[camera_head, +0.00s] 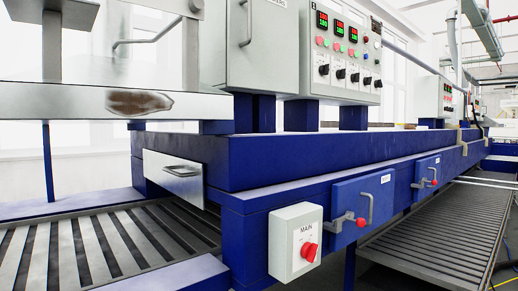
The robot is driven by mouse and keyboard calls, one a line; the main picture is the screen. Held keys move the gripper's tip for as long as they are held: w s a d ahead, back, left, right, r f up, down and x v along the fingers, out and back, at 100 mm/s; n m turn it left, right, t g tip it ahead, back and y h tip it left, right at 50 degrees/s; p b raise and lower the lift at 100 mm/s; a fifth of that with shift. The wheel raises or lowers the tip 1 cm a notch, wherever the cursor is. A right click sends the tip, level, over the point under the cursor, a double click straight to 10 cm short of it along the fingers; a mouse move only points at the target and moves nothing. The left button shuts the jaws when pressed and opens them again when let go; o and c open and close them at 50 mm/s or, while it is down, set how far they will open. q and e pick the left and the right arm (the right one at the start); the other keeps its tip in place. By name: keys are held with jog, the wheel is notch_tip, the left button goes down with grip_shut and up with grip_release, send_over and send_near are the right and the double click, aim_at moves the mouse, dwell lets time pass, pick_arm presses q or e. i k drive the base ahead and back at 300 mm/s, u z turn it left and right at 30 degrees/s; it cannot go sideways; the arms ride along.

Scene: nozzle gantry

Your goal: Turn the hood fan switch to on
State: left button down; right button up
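A grey control panel (340,57) stands at the upper middle on the blue frame. It carries a row of several black rotary switches (353,77) low on its face, with red digital displays and coloured buttons above. The labels are too small to read, so I cannot tell which switch is the hood fan one or how it is set. A grey-white box marked MAIN (296,240) with a red rotary knob (308,251) sits low on the front of the frame. Neither of my grippers is in view.
A long blue gantry frame (290,155) runs across the scene. A metal drawer (173,177) and blue doors with handles (362,207) stick out at its front. Slatted grey walkways (440,235) lie below. A second control panel (447,98) stands farther right.

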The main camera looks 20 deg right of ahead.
aim_at(377, 83)
jog(key=z, duration=2.05)
jog(key=i, duration=2.9)
jog(key=u, duration=1.1)
